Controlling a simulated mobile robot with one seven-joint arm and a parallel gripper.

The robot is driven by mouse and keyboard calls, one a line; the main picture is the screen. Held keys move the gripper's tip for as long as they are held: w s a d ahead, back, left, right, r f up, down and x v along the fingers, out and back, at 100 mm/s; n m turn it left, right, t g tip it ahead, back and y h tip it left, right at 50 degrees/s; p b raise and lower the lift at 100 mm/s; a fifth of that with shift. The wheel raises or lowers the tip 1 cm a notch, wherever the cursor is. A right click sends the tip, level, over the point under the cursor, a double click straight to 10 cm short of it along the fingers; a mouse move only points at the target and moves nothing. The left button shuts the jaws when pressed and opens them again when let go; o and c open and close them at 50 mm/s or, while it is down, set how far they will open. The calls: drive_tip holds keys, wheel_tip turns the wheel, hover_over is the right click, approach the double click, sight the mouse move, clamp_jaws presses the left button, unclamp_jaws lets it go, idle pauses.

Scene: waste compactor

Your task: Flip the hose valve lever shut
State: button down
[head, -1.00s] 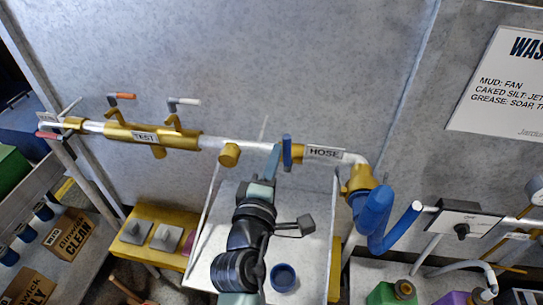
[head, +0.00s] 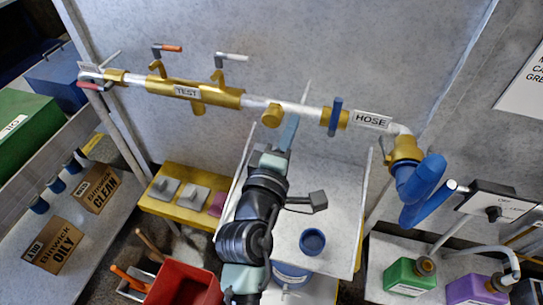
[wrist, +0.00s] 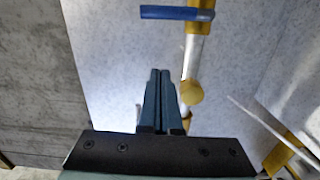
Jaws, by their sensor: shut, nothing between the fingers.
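The hose valve lever (head: 335,117) is a blue bar set across the yellow valve body (head: 343,119), just left of the HOSE label (head: 371,120). In the wrist view the lever (wrist: 177,13) lies at the top, crossing the pipe at about a right angle. My gripper (head: 291,122) is shut and empty, left of the lever and apart from it. In the wrist view my gripper (wrist: 160,73) points up along the left side of the pipe, with its tips short of the lever.
The TEST section (head: 190,92) with orange-handled and white-handled levers is on the left of the pipe. A blue hose (head: 425,180) hangs from the right end. A red bin (head: 183,285) stands at the bottom.

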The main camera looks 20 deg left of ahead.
drive_tip(key=s+d+b, duration=0.1)
drive_tip(key=s, duration=0.5)
drive_tip(key=shift+s+b, duration=0.3)
drive_tip(key=shift+b, duration=0.1)
